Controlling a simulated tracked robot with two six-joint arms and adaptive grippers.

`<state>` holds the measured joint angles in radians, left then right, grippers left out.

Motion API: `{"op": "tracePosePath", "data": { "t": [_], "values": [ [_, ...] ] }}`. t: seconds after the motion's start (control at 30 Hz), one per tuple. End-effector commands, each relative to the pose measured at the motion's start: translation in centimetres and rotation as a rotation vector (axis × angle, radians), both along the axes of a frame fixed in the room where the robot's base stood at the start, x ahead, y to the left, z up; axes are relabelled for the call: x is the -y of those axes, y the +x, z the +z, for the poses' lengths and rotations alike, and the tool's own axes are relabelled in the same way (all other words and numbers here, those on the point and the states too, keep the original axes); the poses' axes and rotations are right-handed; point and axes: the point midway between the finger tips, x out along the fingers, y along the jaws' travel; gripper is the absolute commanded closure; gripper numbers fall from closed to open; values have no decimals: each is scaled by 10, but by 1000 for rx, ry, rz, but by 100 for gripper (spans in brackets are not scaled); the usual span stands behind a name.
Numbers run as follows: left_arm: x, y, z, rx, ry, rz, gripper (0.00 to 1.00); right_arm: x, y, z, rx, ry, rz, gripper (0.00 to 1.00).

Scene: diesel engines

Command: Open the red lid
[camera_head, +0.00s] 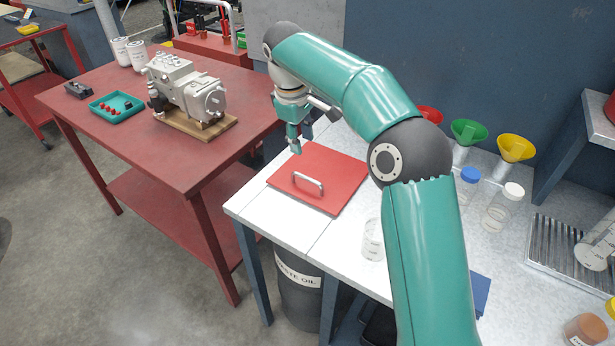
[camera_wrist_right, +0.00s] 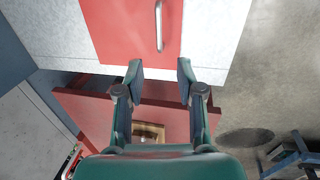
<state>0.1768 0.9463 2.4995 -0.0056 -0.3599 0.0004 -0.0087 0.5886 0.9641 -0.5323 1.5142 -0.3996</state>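The red lid (camera_head: 335,168) lies flat and closed on the white bench top, with a metal bar handle (camera_head: 308,182) near its front left edge. The lid also shows at the top of the right wrist view (camera_wrist_right: 118,30), with the handle (camera_wrist_right: 158,26) to the right of its middle. My right gripper (camera_head: 297,145) is above the lid's far left edge, apart from the handle. In the right wrist view its two fingers (camera_wrist_right: 160,72) are spread with nothing between them. My left gripper is in neither view.
Green (camera_head: 467,132) and yellow (camera_head: 515,148) funnels stand at the back right, with a red one partly hidden by my arm. A clear container (camera_head: 373,240) stands near the lid. A red table (camera_head: 165,150) with a pump (camera_head: 190,90) is at left. A waste oil bin (camera_head: 298,290) is below.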

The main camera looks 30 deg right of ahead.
Motion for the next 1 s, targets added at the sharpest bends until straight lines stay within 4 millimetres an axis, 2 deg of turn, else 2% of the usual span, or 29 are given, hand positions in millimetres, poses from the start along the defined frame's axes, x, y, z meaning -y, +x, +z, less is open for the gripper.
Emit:
{"op": "tracePosePath", "data": {
  "t": [0.03,0.3,0.53,0.73,1.0],
  "values": [
    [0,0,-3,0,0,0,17,4,-1,-13,-4,1,-4,63],
    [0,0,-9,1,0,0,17,17,2,-70,-5,1,-9,63],
    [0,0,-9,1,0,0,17,25,5,-112,-3,3,-11,63],
    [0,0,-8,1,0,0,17,29,6,-131,-2,1,-10,63],
    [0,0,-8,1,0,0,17,30,7,-135,1,1,-10,63]
  ]
}}
